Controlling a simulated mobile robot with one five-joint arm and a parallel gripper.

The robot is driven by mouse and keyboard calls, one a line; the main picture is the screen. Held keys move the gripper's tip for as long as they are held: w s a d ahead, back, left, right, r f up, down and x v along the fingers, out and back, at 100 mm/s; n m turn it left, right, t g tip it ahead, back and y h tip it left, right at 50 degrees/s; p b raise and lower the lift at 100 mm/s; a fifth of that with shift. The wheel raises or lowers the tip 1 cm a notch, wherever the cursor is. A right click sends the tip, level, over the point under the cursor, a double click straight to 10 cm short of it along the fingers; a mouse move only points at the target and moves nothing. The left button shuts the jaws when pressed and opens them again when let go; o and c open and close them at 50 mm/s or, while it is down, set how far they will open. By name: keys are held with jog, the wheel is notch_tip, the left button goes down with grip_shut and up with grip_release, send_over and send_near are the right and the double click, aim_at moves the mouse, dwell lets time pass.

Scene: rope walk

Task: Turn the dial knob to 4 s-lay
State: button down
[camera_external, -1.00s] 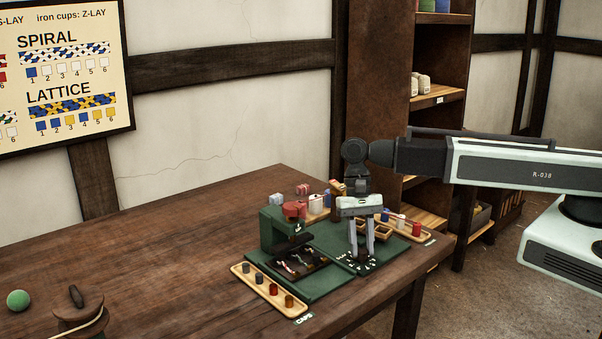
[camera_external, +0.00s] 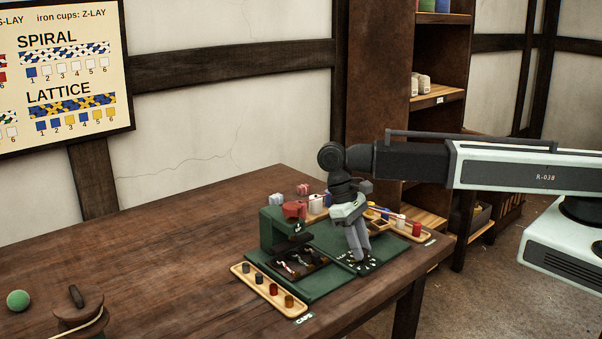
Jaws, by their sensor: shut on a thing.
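My gripper (camera_external: 361,260) points down over the dark dial plate (camera_external: 372,268) at the front right corner of the green machine base. Its fingers are closed together low on the dial, shut on the dial knob. The knob itself is hidden behind the fingers. White marks show around the dial, too small to read. The green machine (camera_external: 272,233) with a red top part (camera_external: 294,210) stands to the left of my gripper. My gripper's body is tilted and twisted above the dial.
A wooden tray (camera_external: 240,271) with several small cups lies at the front left of the machine, by a CAPS label. Another tray (camera_external: 425,238) with cups is at the right. A spool (camera_external: 80,315) and green ball (camera_external: 18,300) stand far left. The table's left half is mostly clear.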

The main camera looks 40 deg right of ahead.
jog(key=shift+n, duration=0.3)
dwell(0.4)
jog(key=c, duration=1.1)
grip_release()
jog(key=p+v, duration=0.7)
jog(key=shift+r, duration=0.3)
jog(key=shift+w+a, duration=0.15)
